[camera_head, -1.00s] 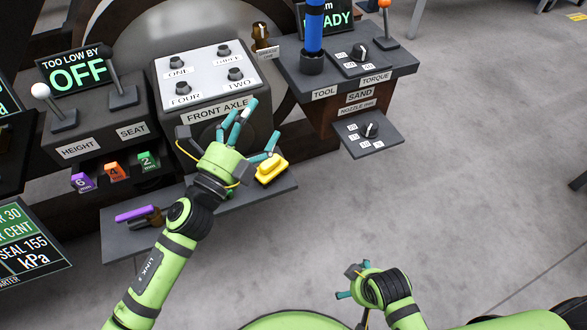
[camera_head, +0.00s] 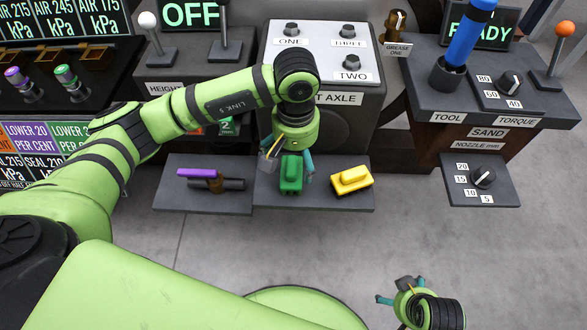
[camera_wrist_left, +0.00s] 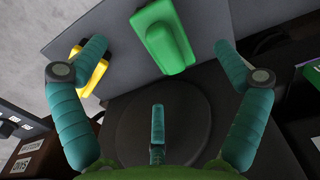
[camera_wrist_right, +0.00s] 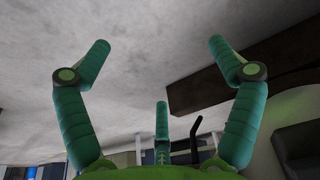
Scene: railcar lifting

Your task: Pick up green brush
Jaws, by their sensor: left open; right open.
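The green brush (camera_head: 291,174) lies on the low dark shelf (camera_head: 325,199) below the FRONT AXLE block. It also shows in the left wrist view (camera_wrist_left: 166,38), ahead of and between the open fingers. My left gripper (camera_head: 290,168) points down above and around the far end of the brush in the head view, and its fingers are open and empty. Whether a finger touches the brush I cannot tell. My right gripper (camera_head: 398,292) is open and empty over the floor at the lower right; its wrist view shows spread fingers (camera_wrist_right: 160,62) with nothing between them.
A yellow brush (camera_head: 351,181) lies just right of the green one, close to my left fingers. A purple-handled tool (camera_head: 210,178) lies on the left part of the shelf. The console with knobs (camera_head: 326,55) stands behind. Open floor lies in front.

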